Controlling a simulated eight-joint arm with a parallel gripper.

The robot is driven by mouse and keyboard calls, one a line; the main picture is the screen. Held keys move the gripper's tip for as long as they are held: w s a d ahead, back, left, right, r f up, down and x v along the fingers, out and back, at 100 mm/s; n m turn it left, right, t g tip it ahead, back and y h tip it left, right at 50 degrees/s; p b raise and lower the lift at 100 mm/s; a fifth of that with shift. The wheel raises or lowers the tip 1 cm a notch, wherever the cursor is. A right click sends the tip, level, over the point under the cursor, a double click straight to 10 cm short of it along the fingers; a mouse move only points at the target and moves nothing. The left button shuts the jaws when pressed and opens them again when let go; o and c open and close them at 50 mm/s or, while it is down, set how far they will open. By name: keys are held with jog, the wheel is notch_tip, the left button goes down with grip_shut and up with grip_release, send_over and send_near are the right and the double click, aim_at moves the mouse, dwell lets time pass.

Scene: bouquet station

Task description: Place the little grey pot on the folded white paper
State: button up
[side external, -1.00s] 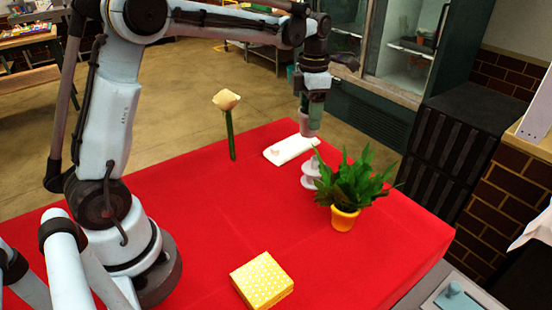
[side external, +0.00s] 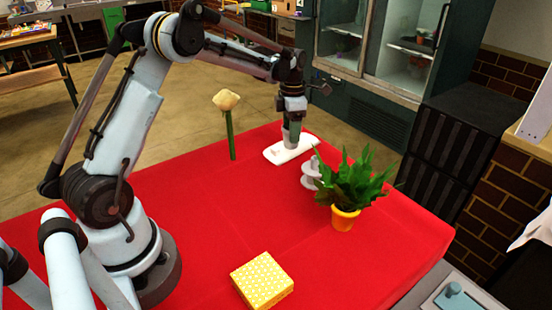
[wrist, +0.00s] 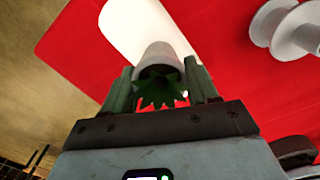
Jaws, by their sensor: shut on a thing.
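The little grey pot (side external: 290,142) is between the fingers of my gripper (side external: 292,128), which is shut on it. In the wrist view, the pot (wrist: 160,52) sits between the two green fingertips, with green leaves (wrist: 160,95) on the near side. The folded white paper (side external: 274,154) lies on the red tablecloth at its far side. The pot is upright over the paper, at or very near its surface; I cannot tell whether it touches. In the wrist view, the paper (wrist: 122,28) stretches behind the pot.
A white spool (side external: 310,177) and a leafy plant in a yellow pot (side external: 345,219) stand right of the paper. A pale rose (side external: 229,125) stands upright to the left. A yellow dotted napkin stack (side external: 262,280) lies in front. The red cloth (side external: 200,215) between is clear.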

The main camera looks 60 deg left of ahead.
jog(key=shift+f, duration=0.15)
jog(key=o, duration=1.3)
